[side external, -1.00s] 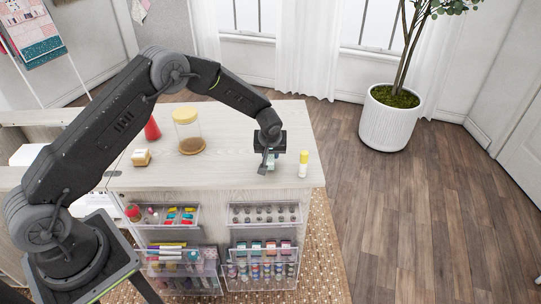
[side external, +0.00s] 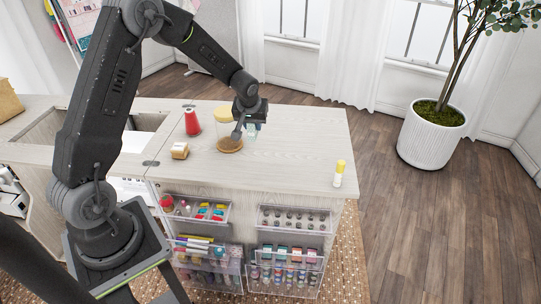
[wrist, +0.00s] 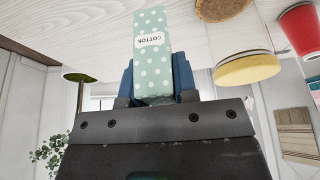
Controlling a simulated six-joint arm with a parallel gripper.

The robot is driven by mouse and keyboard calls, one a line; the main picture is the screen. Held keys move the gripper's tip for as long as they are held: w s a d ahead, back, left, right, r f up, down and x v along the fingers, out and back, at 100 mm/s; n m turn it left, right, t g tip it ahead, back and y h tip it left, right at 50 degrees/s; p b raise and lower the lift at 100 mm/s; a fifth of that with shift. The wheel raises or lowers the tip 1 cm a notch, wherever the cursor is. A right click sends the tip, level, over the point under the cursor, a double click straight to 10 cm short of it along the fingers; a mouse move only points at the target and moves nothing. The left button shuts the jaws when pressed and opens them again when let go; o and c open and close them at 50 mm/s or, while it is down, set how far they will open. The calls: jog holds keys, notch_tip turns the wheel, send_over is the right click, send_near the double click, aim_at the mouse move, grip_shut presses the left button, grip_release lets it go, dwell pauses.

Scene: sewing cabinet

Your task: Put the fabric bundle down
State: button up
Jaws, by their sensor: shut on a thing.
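The fabric bundle (wrist: 152,70) is mint green with white dots and a white "COTTON" label. My gripper (wrist: 158,90) is shut on it, with a blue finger on each side, in the wrist view. In the side view my gripper (side external: 241,128) is over the back middle of the cabinet top, close beside the jar. Only a small greenish part of the bundle (side external: 253,127) shows there, behind the fingers. It seems held above the top, but the gap below it is hard to judge.
A glass jar with a yellow lid (side external: 223,113) and a red cone (side external: 192,122) stand left of my gripper. A small tan block (side external: 179,151) is nearer the front. A yellow-capped bottle (side external: 339,173) stands front right. The top between (side external: 300,145) is clear.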

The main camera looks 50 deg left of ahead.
jog(key=s+a, duration=0.5)
jog(key=s, duration=0.1)
jog(key=w+d+f, duration=0.3)
jog(key=d, duration=0.1)
jog(key=w+d+f, duration=0.4)
jog(key=shift+w, duration=0.25)
jog(key=shift+f, duration=1.95)
jog(key=shift+f, duration=0.15)
jog(key=o, duration=0.9)
